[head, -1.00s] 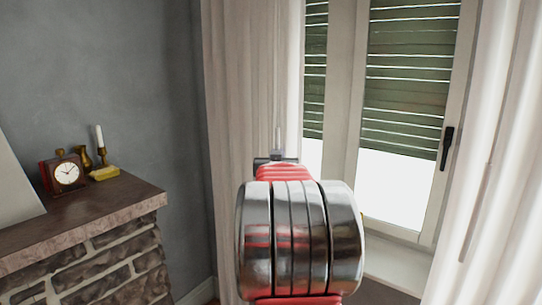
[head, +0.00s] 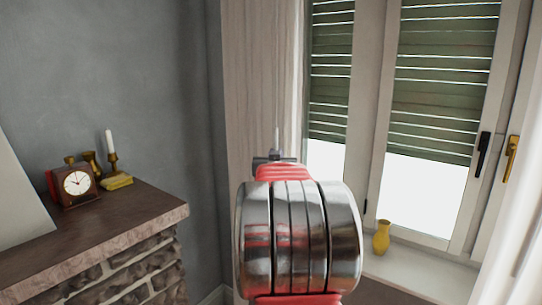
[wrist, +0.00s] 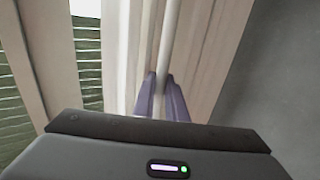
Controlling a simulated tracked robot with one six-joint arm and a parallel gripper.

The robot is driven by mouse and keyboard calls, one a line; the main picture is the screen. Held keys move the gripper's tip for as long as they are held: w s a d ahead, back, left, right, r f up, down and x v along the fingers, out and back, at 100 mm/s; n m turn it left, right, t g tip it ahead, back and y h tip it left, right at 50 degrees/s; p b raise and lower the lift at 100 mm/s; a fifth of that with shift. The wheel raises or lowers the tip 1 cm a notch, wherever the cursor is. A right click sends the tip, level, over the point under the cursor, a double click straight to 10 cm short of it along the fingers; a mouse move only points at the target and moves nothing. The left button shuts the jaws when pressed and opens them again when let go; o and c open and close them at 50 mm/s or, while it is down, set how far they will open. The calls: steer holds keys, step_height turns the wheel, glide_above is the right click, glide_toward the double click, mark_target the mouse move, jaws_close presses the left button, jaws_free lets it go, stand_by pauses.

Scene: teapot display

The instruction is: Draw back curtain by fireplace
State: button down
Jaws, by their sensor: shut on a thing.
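The pale curtain (head: 258,85) by the fireplace hangs in folds at the left side of the window, beside the grey wall. My gripper (head: 276,155) is in front of it in the head view, mostly hidden behind my own arm. In the wrist view, the purple fingers of my gripper (wrist: 160,98) are closed around a narrow pale upright strip at the curtain (wrist: 190,45). I cannot tell whether this strip is a fold or a rod. The fireplace (head: 110,235) has a dark mantel and stands at the left.
On the mantel are a clock (head: 77,183), a candlestick (head: 112,150) and a yellow item (head: 117,182). A yellow vase (head: 381,237) stands on the windowsill. Another white curtain (head: 510,215) hangs at the right. Green blinds (head: 440,80) half cover the window.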

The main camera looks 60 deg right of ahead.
steer(key=shift+w, duration=0.15)
steer(key=c, duration=1.8)
jaws_free()
steer(key=shift+o, duration=0.2)
steer(key=v, duration=1.3)
steer(key=shift+a, duration=0.35)
steer(key=shift+f, duration=0.1)
